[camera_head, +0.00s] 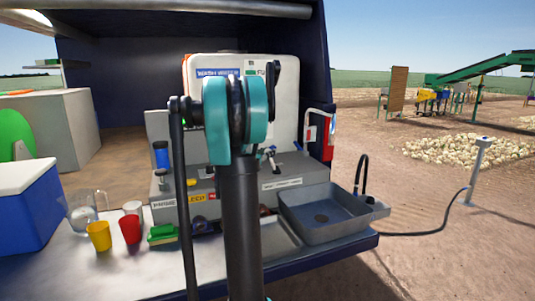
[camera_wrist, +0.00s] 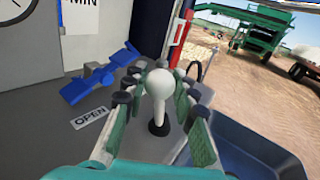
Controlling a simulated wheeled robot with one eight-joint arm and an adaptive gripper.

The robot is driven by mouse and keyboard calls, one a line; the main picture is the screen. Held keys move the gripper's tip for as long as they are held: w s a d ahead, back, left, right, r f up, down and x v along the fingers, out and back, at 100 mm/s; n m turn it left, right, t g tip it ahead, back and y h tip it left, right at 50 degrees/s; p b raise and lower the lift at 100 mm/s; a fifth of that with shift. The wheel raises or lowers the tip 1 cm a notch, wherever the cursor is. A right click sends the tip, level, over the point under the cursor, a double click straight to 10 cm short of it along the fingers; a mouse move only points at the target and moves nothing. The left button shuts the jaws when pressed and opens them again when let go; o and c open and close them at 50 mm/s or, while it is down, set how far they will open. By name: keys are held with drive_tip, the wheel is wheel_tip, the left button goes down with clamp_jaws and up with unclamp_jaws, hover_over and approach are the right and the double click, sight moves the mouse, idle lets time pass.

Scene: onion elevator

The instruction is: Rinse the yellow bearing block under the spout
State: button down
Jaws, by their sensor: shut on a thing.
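In the wrist view my gripper (camera_wrist: 161,82) has its teal fingers on both sides of a white rounded knob (camera_wrist: 160,98) with a dark base and is shut on it. The black spout (camera_head: 363,174) curves up beside the grey sink basin (camera_head: 352,228) at the counter's right end. Part of the spout shows behind the fingers in the wrist view (camera_wrist: 198,68). I cannot make out the yellow bearing block in either view. In the head view my arm hides most of my gripper and the counter behind it.
A blue lever (camera_wrist: 98,80) stands beside an OPEN label (camera_wrist: 90,118). A blue cooler (camera_head: 28,212) is at far left.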

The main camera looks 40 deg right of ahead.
drive_tip(key=shift+s+d+r+m+g+y, duration=0.1)
drive_tip(key=shift+d+r+m+g+y, duration=0.1)
drive_tip(key=shift+d+y, duration=0.15)
drive_tip(key=shift+s+d+r+m+g+y, duration=0.1)
drive_tip(key=shift+d+m+y, duration=0.15)
drive_tip(key=shift+d, duration=0.15)
drive_tip(key=c, duration=1.2)
unclamp_jaws()
drive_tip(key=v, duration=1.2)
drive_tip(key=shift+s+f, duration=0.1)
drive_tip(key=shift+s, duration=0.05)
